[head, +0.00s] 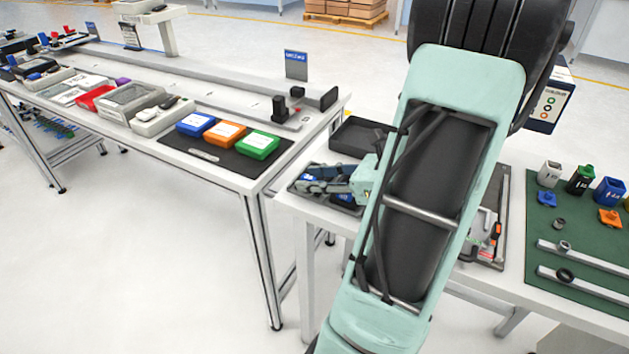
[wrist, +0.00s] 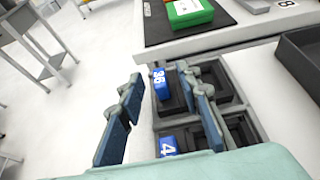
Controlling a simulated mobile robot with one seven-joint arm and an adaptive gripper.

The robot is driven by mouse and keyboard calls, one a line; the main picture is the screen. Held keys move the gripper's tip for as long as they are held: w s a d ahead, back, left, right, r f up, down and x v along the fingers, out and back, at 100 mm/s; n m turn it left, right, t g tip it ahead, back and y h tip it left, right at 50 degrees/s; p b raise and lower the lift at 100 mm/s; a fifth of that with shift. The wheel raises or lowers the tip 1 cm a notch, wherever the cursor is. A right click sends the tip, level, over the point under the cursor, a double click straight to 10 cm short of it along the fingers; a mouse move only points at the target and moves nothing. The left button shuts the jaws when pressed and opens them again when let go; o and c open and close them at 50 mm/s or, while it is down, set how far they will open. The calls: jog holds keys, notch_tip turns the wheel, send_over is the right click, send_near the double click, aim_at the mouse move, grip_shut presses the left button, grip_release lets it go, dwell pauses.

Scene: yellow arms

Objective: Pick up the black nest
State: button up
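In the wrist view, a grey tray (wrist: 145,128) with several compartments holds dark block-like pieces. One black piece, which may be the black nest (wrist: 174,103), carries a blue block (wrist: 161,84) marked 36. A second blue block (wrist: 168,146) marked 4 sits lower in the tray. My gripper (wrist: 163,88) is open, its two blue-grey fingers spread to the left and right of the 36 block, with nothing clearly held. In the head view my gripper (head: 325,180) is over the tray at the table's left corner; it hides much of the tray.
An empty dark bin (head: 358,138) stands behind the tray. To the left, a long bench has a black mat with blue, orange and green boxes (head: 258,145). A green mat (head: 575,245) with small parts lies right. A gap separates the two tables.

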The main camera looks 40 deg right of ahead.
grip_shut()
jog(key=shift+r, duration=0.1)
dwell(0.3)
